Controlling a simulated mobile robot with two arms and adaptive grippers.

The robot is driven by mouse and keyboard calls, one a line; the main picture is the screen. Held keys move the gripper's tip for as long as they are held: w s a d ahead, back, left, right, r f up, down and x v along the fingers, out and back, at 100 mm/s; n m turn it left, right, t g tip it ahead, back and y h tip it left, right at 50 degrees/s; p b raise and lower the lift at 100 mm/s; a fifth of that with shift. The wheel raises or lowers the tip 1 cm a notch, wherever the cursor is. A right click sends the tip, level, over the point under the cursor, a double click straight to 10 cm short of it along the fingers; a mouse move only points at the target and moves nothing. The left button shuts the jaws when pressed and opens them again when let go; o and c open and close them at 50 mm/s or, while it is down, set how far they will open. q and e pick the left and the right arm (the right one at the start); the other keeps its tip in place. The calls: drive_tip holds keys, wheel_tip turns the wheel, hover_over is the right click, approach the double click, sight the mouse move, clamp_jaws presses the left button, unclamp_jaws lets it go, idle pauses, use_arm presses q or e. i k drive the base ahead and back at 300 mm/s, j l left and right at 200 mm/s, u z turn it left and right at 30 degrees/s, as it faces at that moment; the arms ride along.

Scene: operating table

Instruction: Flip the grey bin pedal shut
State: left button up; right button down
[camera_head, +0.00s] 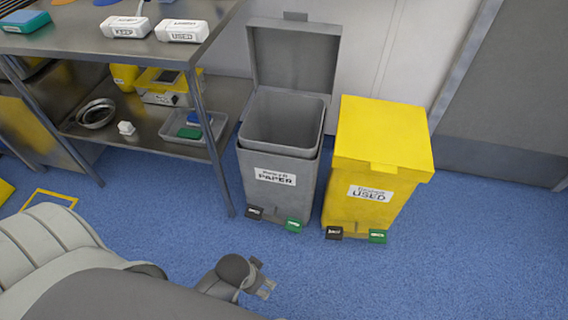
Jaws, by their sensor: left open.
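The grey bin (276,196) stands on the floor with its lid (293,57) raised upright, so its empty-looking inside shows. Its label reads PAPER. At its front foot are a black pedal (254,212) on the left and a green pedal (294,225) on the right. My left gripper (266,284) is low in front of the bin, below and left of the green pedal in the picture, apart from both pedals. It is open and holds nothing. My right gripper is not in view.
A yellow bin (381,143) marked USED stands close on the right, lid shut, with its own black and green pedals. A metal table (92,43) with a lower shelf stands at the left, its leg near the grey bin. The blue floor (450,260) at the right is clear.

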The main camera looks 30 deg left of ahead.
sight(253, 212)
drive_tip(key=u, duration=0.9)
